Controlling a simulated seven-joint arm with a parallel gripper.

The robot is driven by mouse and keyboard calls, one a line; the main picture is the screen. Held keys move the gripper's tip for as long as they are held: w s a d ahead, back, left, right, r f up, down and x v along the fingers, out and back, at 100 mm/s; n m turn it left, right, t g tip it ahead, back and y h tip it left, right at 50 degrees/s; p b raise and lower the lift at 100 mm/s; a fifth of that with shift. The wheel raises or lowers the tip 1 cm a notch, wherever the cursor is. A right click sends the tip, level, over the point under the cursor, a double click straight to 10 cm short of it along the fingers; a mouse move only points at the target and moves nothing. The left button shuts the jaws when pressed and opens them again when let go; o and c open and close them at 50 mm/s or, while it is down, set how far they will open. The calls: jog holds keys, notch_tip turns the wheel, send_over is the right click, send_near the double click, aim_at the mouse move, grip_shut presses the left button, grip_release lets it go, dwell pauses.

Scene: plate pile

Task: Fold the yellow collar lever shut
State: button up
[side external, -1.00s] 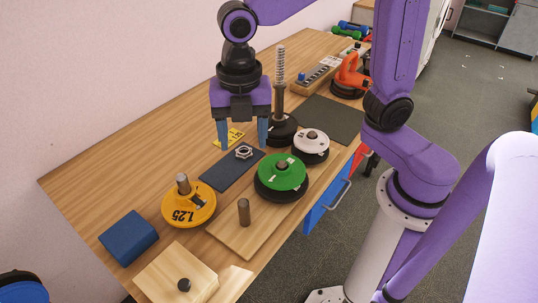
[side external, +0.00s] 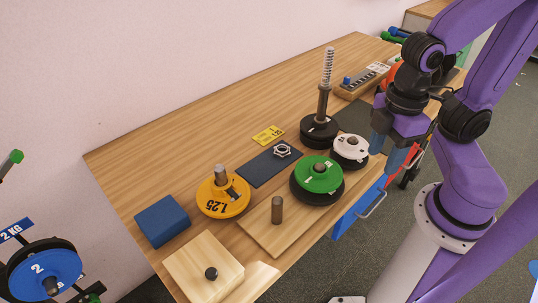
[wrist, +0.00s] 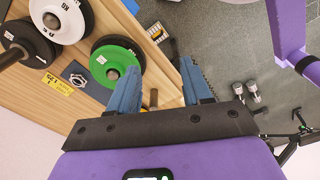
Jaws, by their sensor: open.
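In the side external view a yellow 1.25 plate (side external: 212,205) lies around a short metal post (side external: 221,175) at the left middle of the table. A small yellow piece (side external: 235,186) with a dark gap sits on it beside the post. It looks like the collar lever, but it is too small to tell how far it stands open. My gripper (side external: 386,162) is open and empty, far to the right of the yellow plate, by the white plate and the table's front edge.
A green plate (side external: 318,174), a white plate (side external: 351,149) and a tall spring post (side external: 324,87) stand between. A hex nut (side external: 282,150) lies on a dark mat (side external: 262,172). A wooden board (side external: 262,232) with a peg and a blue block (side external: 161,222) are nearby.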

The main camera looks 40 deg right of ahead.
jog(key=w+a+n, duration=1)
jog(key=w+n, duration=0.1)
jog(key=n, duration=1.2)
send_near(236, 196)
jog(key=shift+w+a+f, duration=0.1)
jog(key=shift+a+f, duration=0.05)
jog(key=shift+f, duration=3.55)
jog(key=c, duration=0.5)
